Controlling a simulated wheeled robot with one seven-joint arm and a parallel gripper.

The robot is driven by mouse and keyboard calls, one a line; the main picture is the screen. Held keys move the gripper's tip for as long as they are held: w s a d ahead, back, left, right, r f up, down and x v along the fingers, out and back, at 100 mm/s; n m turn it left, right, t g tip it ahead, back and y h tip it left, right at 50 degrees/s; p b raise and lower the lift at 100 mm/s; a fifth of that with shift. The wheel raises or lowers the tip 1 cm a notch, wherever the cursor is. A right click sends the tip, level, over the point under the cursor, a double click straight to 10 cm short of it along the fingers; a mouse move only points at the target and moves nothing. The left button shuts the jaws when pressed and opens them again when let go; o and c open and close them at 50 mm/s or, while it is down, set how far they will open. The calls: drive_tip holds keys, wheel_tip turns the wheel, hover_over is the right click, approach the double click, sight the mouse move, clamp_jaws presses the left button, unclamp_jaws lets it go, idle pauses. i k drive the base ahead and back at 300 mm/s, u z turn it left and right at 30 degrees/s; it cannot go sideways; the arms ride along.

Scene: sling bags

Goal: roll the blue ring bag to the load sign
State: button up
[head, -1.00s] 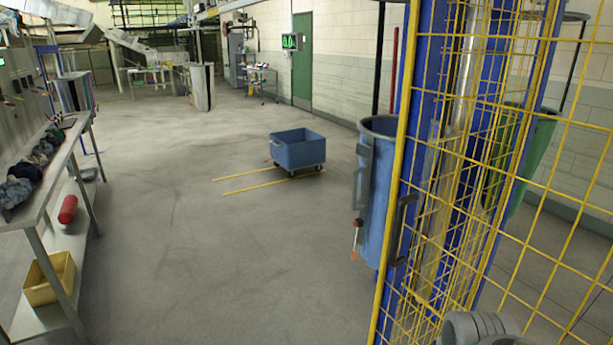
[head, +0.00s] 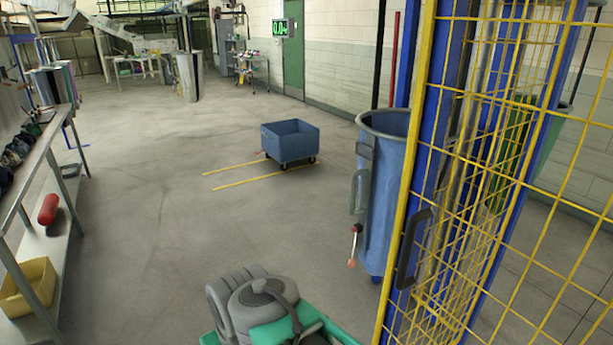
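The blue ring bag (head: 380,200) hangs upright at the right, a tall blue sling bag with a round grey rim at its top. Dark loop handles are on its side, and a short red-and-white pull (head: 353,245) hangs at its left. The yellow mesh gate hides its right part. I cannot make out a load sign; a small green-lit display (head: 280,28) is on the far wall, its writing too small to read for sure. Grey and green parts of my own arm and body show at the bottom middle, apart from the bag. I see no gripper fingers.
A yellow mesh panel with blue posts (head: 500,150) stands close at right, a green bag (head: 548,135) behind it. A blue cart (head: 290,142) stands by yellow floor lines. A bench (head: 40,160) runs along the left, with a yellow bin (head: 28,285) below. The middle floor is clear.

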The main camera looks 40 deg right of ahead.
sight(381, 144)
drive_tip(key=i, duration=1.75)
drive_tip(key=z, duration=0.5)
